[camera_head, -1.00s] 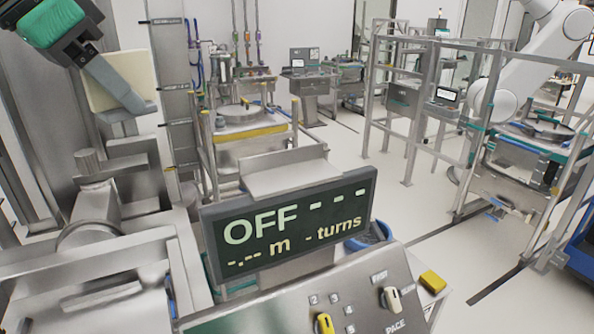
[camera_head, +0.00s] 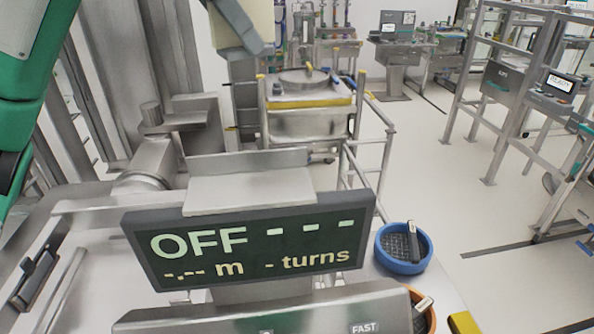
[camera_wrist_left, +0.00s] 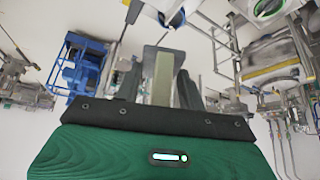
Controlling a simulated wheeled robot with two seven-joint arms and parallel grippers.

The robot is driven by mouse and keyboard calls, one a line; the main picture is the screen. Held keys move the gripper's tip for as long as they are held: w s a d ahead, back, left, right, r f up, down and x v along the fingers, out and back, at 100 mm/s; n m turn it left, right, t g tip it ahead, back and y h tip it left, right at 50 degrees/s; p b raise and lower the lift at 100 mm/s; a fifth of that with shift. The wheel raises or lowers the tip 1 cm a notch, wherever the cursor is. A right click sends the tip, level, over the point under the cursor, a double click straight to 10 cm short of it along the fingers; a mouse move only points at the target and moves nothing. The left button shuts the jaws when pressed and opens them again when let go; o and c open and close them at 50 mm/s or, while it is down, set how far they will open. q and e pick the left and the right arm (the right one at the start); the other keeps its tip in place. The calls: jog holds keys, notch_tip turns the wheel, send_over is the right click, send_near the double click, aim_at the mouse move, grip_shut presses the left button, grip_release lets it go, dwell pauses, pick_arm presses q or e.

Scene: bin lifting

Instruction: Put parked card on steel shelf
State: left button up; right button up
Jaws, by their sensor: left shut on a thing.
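My left gripper (camera_head: 243,36) is at the top edge of the head view, with a grey finger in front of a cream card (camera_head: 262,12). Most of the card is cut off by the frame. In the left wrist view the card (camera_wrist_left: 162,76) shows as a narrow pale strip between the two dark fingers, which are shut on it. A bare steel shelf (camera_head: 252,190) with a raised back stands above the dark display, below the gripper and apart from the card. I cannot tell if this is the task's shelf. My right gripper is out of view.
The display (camera_head: 250,245) reads OFF. A blue round tray (camera_head: 380,250) and an orange one (camera_head: 432,318) hold dark items at the right. A steel vessel with a yellow band (camera_head: 310,100) stands behind. Open floor (camera_head: 450,210) lies to the right.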

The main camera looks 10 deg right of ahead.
pick_arm(q)
jog(key=shift+s+a+f+p, duration=0.3)
jog(key=shift+a+f+p, duration=0.05)
jog(key=shift+a+f, duration=0.35)
notch_tip(320, 180, down, 14)
jog(key=p, duration=0.4)
jog(key=shift+r, duration=0.15)
jog(key=shift+f+p, duration=0.25)
jog(key=shift+p, duration=0.05)
jog(key=shift+w+f, duration=0.1)
jog(key=shift+f, duration=0.45)
notch_tip(320, 180, down, 2)
jog(key=shift+d+f+p, duration=0.1)
jog(key=shift+p, duration=0.55)
jog(key=shift+f, duration=0.45)
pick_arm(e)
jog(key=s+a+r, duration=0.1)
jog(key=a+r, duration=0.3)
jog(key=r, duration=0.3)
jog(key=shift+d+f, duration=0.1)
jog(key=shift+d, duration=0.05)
